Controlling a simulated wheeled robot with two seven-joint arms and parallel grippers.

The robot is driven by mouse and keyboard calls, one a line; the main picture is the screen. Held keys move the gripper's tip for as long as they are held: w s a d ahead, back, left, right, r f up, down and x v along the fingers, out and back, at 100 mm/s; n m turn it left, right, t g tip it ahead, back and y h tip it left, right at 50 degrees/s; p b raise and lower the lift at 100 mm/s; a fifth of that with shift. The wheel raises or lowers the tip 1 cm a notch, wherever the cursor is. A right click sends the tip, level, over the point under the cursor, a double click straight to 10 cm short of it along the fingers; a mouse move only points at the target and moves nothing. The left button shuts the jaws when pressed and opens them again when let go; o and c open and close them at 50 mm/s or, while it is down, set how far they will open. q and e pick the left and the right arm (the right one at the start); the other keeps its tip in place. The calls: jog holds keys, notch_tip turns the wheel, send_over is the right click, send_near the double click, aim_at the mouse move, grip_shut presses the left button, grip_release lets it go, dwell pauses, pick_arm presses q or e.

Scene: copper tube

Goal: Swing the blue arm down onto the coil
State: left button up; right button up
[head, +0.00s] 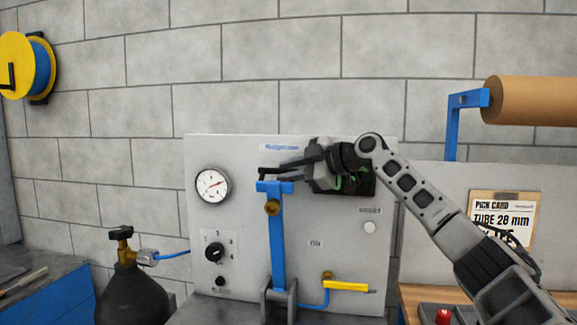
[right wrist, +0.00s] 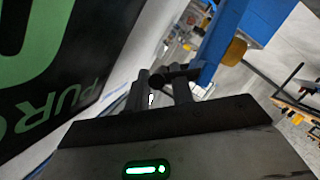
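The blue arm (head: 277,245) stands upright in front of the grey panel, its foot in a dark bracket. It has a short blue crossbar (head: 275,187) on top and a brass knob (head: 272,207) just below. My right gripper (head: 268,172) reaches in from the right, with its fingertips just above the crossbar. I cannot make out a coil. My left gripper is out of view.
The grey panel (head: 325,245) carries a gauge (head: 212,186), a black dial (head: 214,252) and a yellow handle (head: 346,286). A dark display (right wrist: 45,60) is close beside the gripper. A black gas bottle (head: 130,295) stands left. A pick card (head: 503,218) hangs right.

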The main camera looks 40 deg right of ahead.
jog(key=shift+w, duration=0.15)
jog(key=shift+c, duration=0.2)
grip_shut()
jog(key=shift+f, duration=0.1)
jog(key=shift+a, duration=0.1)
